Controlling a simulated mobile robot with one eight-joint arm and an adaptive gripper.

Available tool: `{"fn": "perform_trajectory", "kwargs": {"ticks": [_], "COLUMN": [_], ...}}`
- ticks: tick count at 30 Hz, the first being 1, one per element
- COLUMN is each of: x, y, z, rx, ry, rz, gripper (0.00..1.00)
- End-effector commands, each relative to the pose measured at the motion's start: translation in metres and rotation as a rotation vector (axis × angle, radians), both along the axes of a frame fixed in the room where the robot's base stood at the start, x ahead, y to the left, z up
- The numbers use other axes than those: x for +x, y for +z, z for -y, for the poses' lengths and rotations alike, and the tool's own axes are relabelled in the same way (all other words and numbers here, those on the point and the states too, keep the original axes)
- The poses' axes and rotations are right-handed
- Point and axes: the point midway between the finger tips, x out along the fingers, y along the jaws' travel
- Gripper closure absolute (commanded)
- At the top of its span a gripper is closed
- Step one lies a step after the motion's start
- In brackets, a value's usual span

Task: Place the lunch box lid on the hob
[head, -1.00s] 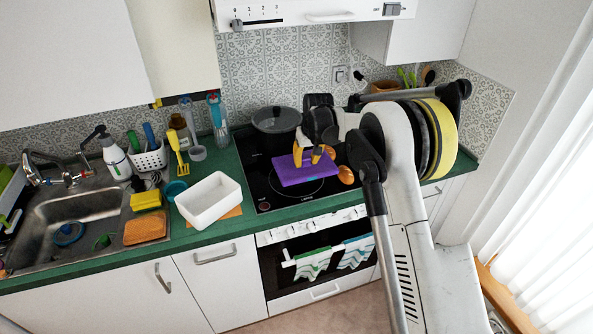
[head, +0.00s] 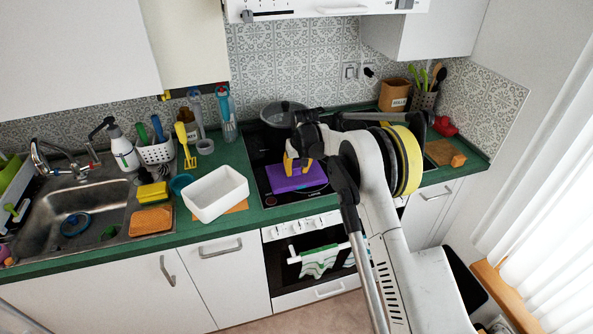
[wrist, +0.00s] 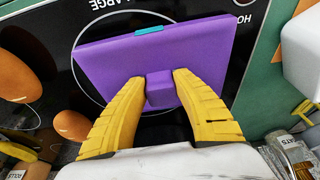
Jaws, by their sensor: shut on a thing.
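The lunch box lid (head: 297,178) is a flat purple panel with a block-shaped grip. My gripper (head: 298,163) is over the hob (head: 258,156) in the head view. In the wrist view the yellow fingers (wrist: 160,95) are shut on the lid's purple block, with the lid (wrist: 205,60) spread out beyond them. A teal strip shows on the lid's far edge. The lid is over a ring marking of the black hob (wrist: 100,22). I cannot tell whether it touches the glass.
A white open box (head: 216,193) stands left of the hob on the green counter. In the wrist view, brown rounded objects (wrist: 18,80) lie left of the lid. A wooden board (head: 440,152) lies on the right counter.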

Motion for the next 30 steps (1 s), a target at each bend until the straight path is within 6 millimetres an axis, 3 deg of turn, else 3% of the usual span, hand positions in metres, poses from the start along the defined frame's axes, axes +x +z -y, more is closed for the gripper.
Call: {"fn": "perform_trajectory", "kwargs": {"ticks": [2,3,4,13,17,30], "x": [0.000,0.000,0.000,0.000,-0.002,-0.027], "y": [-0.004,-0.003,-0.003,-0.002,0.008,0.096], "z": [0.000,0.000,0.000,0.000,0.001,0.008], "rx": [0.000,0.000,0.000,0.000,0.000,0.000], "ry": [0.000,0.000,0.000,0.000,0.000,0.000], "rz": [0.000,0.000,0.000,0.000,0.000,0.000], "gripper": [1.00,0.57,0.48,0.48,0.48,0.48]}}
